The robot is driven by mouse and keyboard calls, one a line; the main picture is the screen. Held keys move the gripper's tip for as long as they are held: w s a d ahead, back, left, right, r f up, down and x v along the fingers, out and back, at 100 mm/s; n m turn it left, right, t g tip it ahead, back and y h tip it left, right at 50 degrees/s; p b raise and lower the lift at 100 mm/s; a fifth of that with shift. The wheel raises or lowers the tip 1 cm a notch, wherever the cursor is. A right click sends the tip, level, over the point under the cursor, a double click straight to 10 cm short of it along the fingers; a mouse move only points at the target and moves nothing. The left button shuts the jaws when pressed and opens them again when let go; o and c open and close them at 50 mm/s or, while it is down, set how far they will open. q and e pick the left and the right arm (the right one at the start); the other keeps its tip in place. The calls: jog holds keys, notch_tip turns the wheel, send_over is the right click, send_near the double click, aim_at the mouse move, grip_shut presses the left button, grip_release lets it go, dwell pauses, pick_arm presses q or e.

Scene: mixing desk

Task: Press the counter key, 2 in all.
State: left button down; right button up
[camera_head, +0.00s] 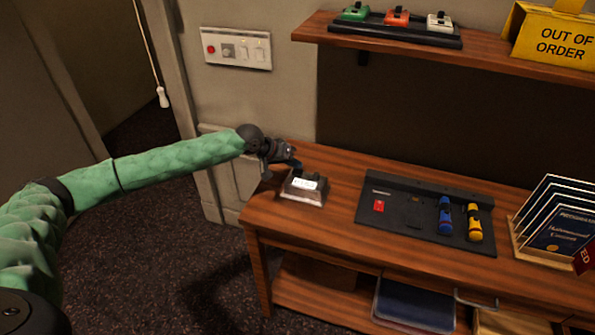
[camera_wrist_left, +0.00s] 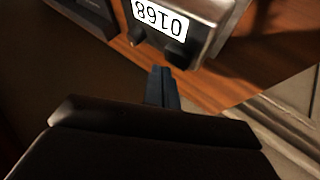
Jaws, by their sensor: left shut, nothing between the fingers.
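The counter (camera_head: 304,189) is a small metal box with a white display near the left end of the desk. In the left wrist view the counter (camera_wrist_left: 206,22) is upside down and its display reads 0168. Two dark knobs stick out on its near side there; I cannot tell which is the key. My left gripper (camera_head: 295,162) is shut and empty, just behind and above the counter. In the left wrist view its fingertips (camera_wrist_left: 160,72) are close to the knobs; I cannot tell whether they touch. My right gripper is not in view.
A black panel (camera_head: 400,225) with a red switch and blue and yellow handles lies right of the counter on the wooden desk (camera_head: 340,240). A brochure rack (camera_head: 550,220) stands at the right. A shelf (camera_head: 480,55) hangs above. A wall switch plate (camera_head: 236,48) is behind.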

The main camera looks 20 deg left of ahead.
aim_at(294, 172)
pick_arm(q)
jog(key=shift+r, duration=0.1)
jog(key=shift+r+p, duration=2)
jog(key=shift+r, duration=0.45)
dwell(0.7)
